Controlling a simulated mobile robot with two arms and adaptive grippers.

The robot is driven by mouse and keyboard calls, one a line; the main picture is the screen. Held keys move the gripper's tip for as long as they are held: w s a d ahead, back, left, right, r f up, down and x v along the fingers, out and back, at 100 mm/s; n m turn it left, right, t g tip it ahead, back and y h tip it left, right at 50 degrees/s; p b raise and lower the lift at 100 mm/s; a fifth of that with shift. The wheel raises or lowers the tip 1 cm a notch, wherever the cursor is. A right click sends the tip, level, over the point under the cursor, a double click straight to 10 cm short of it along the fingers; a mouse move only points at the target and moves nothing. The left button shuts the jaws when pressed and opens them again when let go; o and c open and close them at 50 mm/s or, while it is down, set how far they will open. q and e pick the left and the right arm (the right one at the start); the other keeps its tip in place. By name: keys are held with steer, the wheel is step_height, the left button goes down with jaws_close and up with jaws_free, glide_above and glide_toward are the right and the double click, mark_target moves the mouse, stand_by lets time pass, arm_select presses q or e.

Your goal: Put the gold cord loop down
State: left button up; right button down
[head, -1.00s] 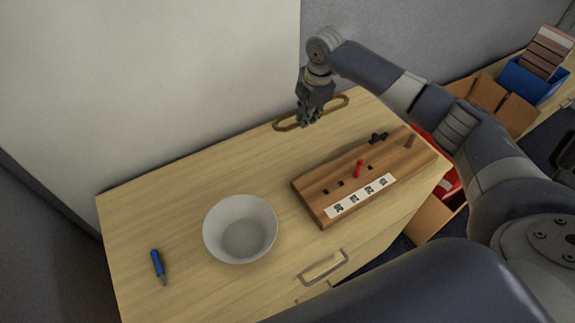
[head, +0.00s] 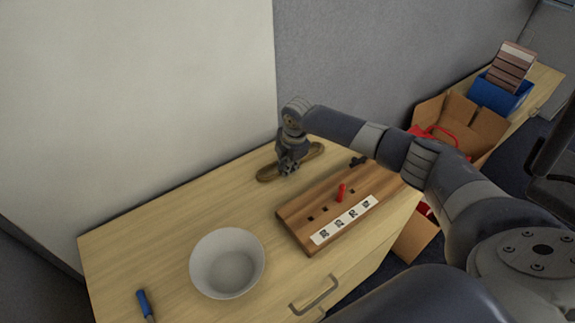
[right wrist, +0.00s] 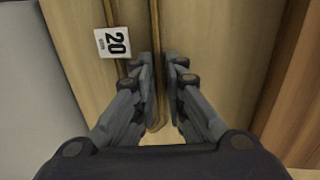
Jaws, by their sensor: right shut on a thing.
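The gold cord loop (head: 268,174) is a long, narrow oval at the back edge of the wooden table top. My right gripper (head: 288,169) is shut on the loop and points down at it. In the right wrist view the fingertips (right wrist: 160,62) close around one strand of the loop (right wrist: 154,25). A white tag marked 20 (right wrist: 113,42) shows beside the other strand. The loop is at or very near the table surface; I cannot tell whether it touches. My left gripper is not in view.
A wooden board (head: 292,213) with a red peg (head: 340,192) and number labels lies just in front of the loop. A small black object (head: 358,161) lies behind it. A white bowl (head: 227,263) and blue-handled tool (head: 143,303) are left. The back-left table is clear.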

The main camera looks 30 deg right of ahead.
steer(key=c, duration=1.6)
jaws_free()
steer(key=shift+f, duration=0.1)
steer(key=shift+c, duration=0.2)
step_height(320, 180, up, 12)
steer(key=s+b, duration=0.1)
steer(key=s, duration=0.1)
steer(key=shift+s+d, duration=0.15)
steer(key=shift+s, duration=0.05)
